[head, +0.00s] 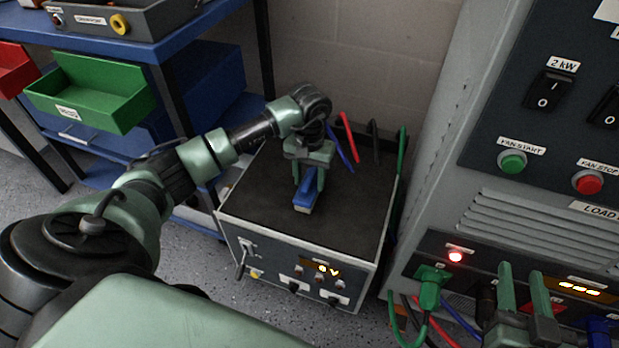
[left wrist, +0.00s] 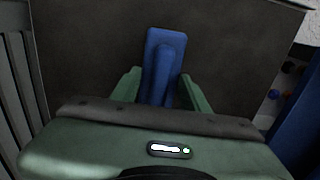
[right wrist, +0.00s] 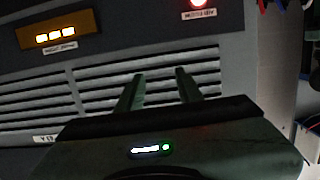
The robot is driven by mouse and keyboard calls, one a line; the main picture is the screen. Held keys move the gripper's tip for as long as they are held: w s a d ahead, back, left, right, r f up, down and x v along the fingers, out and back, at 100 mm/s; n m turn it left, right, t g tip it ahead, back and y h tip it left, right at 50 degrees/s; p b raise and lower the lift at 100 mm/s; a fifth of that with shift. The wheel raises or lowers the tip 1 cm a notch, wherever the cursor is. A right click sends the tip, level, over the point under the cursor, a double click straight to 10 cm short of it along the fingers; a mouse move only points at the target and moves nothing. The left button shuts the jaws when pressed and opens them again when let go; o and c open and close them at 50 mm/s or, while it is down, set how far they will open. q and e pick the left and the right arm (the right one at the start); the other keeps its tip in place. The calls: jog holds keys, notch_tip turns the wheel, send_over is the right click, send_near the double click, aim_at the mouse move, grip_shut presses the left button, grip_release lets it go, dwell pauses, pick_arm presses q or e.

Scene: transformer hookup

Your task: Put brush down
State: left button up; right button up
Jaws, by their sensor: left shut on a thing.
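The blue brush (head: 306,190) is between the fingers of my left gripper (head: 308,178), over the dark top of the transformer box (head: 345,205). It also shows in the left wrist view (left wrist: 164,62), with a green finger of my left gripper (left wrist: 157,88) on each side. The brush is at or just above the box top; I cannot tell if it touches. My right gripper (head: 528,312) is in front of the load cabinet at the lower right. In the right wrist view its fingers (right wrist: 160,88) are apart with nothing between them.
The load cabinet (head: 440,150) with switches, buttons and vents stands at the right. A green plug (head: 430,287) sits in its lower panel. Red, blue, black and green leads (head: 348,135) rise behind the box. A blue shelf with a green bin (head: 90,95) stands at the left.

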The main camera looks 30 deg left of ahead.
aim_at(309, 178)
pick_arm(q)
jog(key=o, duration=1.2)
pick_arm(e)
jog(key=shift+r, duration=0.25)
pick_arm(q)
notch_tip(309, 178, up, 6)
jog(key=shift+p, duration=0.95)
notch_tip(309, 178, up, 6)
jog(key=p, duration=0.1)
pick_arm(e)
jog(key=s+d+f+g+h, duration=0.2)
jog(key=s+d+f+g, duration=0.2)
jog(key=s+f+g, duration=0.3)
notch_tip(309, 178, down, 4)
jog(key=shift+s+f+g, duration=0.25)
jog(key=shift+s+g, duration=0.15)
jog(key=shift+s, duration=0.75)
